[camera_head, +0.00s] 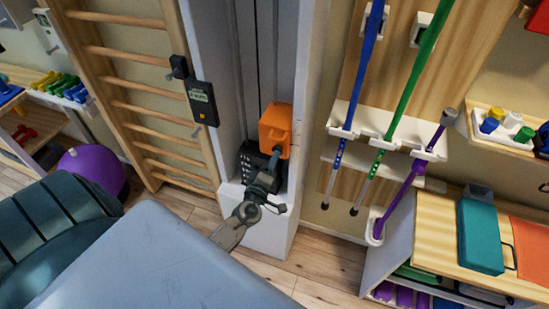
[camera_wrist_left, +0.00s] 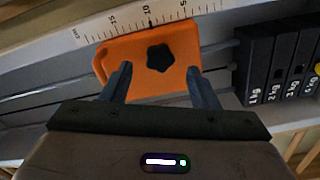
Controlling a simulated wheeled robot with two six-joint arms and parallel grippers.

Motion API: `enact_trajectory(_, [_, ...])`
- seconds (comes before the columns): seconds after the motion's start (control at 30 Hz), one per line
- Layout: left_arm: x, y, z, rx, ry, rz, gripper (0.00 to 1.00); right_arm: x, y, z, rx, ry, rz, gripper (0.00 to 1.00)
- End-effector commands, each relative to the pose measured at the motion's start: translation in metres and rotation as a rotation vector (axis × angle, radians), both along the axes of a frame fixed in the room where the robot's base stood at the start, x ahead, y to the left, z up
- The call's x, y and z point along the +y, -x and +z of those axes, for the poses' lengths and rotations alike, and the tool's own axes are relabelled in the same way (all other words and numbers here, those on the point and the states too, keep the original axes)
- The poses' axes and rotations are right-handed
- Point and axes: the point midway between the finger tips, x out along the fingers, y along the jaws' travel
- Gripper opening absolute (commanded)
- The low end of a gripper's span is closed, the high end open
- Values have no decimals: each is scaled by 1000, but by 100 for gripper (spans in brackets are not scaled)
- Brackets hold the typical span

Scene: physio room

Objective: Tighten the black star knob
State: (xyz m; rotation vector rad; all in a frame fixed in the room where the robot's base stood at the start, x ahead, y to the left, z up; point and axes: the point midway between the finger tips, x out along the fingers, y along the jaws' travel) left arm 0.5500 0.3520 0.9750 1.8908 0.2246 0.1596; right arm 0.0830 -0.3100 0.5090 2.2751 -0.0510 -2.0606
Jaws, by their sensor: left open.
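The black star knob (camera_wrist_left: 160,58) sits on the front face of an orange block (camera_wrist_left: 180,36) in the left wrist view. The orange block (camera_head: 277,124) also shows in the head view, mounted on a tall white column. My left gripper (camera_wrist_left: 160,68) is open, with one finger on either side of the knob in the picture. The fingers look apart from the knob; the exact distance in depth is unclear. In the head view my left gripper (camera_head: 274,156) reaches the lower part of the block and hides the knob there. My right gripper is not in view.
A ruled scale (camera_wrist_left: 140,22) runs above the block in the wrist view. Dark labelled weights (camera_wrist_left: 285,65) stand at its right. In the head view, wooden wall bars (camera_head: 130,80) are left and racked poles (camera_head: 385,130) right. A grey-blue padded surface (camera_head: 160,260) lies in front.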

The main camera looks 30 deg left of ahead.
Motion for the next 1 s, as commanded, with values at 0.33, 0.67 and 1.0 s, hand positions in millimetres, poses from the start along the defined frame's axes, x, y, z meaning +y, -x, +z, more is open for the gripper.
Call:
enact_trajectory(0.33, [-15,61,-2,1,1,-1,54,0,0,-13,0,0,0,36])
enact_trajectory(0.67, [-18,73,0,0,0,0,54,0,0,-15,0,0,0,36])
enact_trajectory(1.0, [-18,73,0,0,0,0,54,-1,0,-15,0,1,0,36])
